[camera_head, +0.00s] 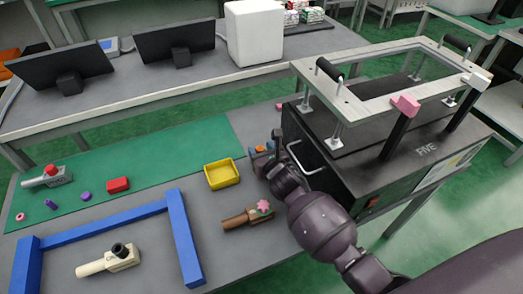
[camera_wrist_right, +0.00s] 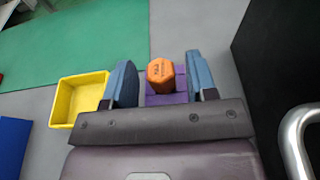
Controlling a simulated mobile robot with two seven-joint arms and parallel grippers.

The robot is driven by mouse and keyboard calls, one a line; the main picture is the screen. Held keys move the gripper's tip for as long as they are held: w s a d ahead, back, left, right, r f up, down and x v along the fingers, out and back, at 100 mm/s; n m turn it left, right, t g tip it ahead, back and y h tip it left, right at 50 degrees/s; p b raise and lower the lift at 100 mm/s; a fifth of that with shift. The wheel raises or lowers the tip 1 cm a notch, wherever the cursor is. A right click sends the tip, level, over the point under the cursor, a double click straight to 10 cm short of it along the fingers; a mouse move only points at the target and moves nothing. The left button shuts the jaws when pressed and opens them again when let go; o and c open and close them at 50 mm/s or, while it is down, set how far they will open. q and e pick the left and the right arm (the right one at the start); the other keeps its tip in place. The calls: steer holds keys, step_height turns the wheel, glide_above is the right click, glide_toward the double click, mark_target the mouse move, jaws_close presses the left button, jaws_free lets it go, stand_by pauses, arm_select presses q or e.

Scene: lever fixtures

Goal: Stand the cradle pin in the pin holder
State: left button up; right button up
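My right gripper (camera_head: 265,151) is open beside the left face of the black fixture. In the right wrist view its two blue-grey fingers (camera_wrist_right: 162,84) stand on either side of an orange six-sided piece (camera_wrist_right: 162,73) with small print on it, with gaps on both sides. A purple block (camera_wrist_right: 165,98) shows under or behind the orange piece. This orange piece may be the cradle pin, but I cannot tell for sure; it also shows in the head view (camera_head: 260,149). I cannot tell which part is the pin holder. My left gripper is out of view.
A yellow tray (camera_head: 222,174) and a brown-handled lever fixture (camera_head: 246,216) are near my right gripper. The black fixture (camera_head: 345,165) with its metal handle blocks the right. A blue frame (camera_head: 184,238), a cream lever fixture (camera_head: 108,261) and a red block (camera_head: 118,185) are farther left.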

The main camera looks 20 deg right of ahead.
steer(key=shift+r, duration=0.25)
steer(key=shift+s, duration=0.35)
steer(key=p+v, duration=0.3)
steer(key=v, duration=0.8)
steer(key=shift+s, duration=0.15)
